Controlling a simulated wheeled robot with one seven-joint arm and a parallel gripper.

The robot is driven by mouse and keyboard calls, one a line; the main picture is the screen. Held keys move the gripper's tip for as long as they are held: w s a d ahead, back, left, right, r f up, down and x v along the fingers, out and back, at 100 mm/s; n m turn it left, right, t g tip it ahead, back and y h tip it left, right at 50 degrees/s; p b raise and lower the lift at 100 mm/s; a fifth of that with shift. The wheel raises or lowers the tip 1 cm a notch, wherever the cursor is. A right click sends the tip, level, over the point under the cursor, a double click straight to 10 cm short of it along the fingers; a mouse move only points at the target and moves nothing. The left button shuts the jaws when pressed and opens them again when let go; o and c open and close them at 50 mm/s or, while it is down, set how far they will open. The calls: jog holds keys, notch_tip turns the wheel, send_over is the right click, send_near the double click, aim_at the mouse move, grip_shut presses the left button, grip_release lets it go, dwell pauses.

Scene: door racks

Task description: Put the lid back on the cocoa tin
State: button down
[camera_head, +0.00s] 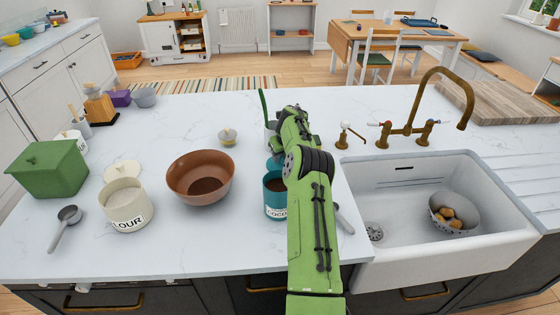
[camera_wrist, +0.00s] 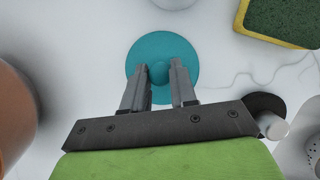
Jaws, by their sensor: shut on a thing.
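The teal cocoa tin (camera_head: 274,205) stands upright on the worktop, partly behind my arm. Its lettering is partly covered, and its top looks open with brown inside. A teal patch just behind it looks like the lid (camera_head: 271,163). In the wrist view the round teal lid (camera_wrist: 165,46) lies flat to the camera, with its knob between the fingers of my gripper (camera_wrist: 160,70). My gripper is shut on the lid's knob. My arm hides the fingers in the head view, and I cannot tell the lid's height above the worktop.
A brown bowl (camera_head: 201,177) and the flour tin (camera_head: 126,208) stand left of the cocoa tin. The sink (camera_head: 430,190) is to the right. A green and yellow sponge (camera_wrist: 281,22) lies near the lid. Clear worktop lies in front of the bowl.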

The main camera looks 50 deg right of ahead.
aim_at(281, 158)
notch_tip(281, 158, up, 9)
jog(key=p, duration=0.3)
jog(key=s+a+r+n+y+p, duration=0.2)
jog(key=s+a+r+n+p, duration=0.1)
jog(key=s+a+r+n, duration=0.35)
jog(key=s+a+r+n+y, duration=0.2)
jog(key=s+a+r+n, duration=0.25)
jog(key=s+a, duration=0.25)
notch_tip(281, 158, down, 7)
jog(key=g+b, duration=0.1)
jog(key=b, duration=0.4)
jog(key=shift+s+a+b, duration=0.15)
jog(key=shift+a+b, duration=0.1)
jog(key=shift+b, duration=0.15)
jog(key=shift+r+p, duration=0.1)
jog(key=shift+p, duration=0.85)
jog(key=shift+f+p, duration=0.25)
jog(key=shift+p, duration=0.6)
dwell(0.6)
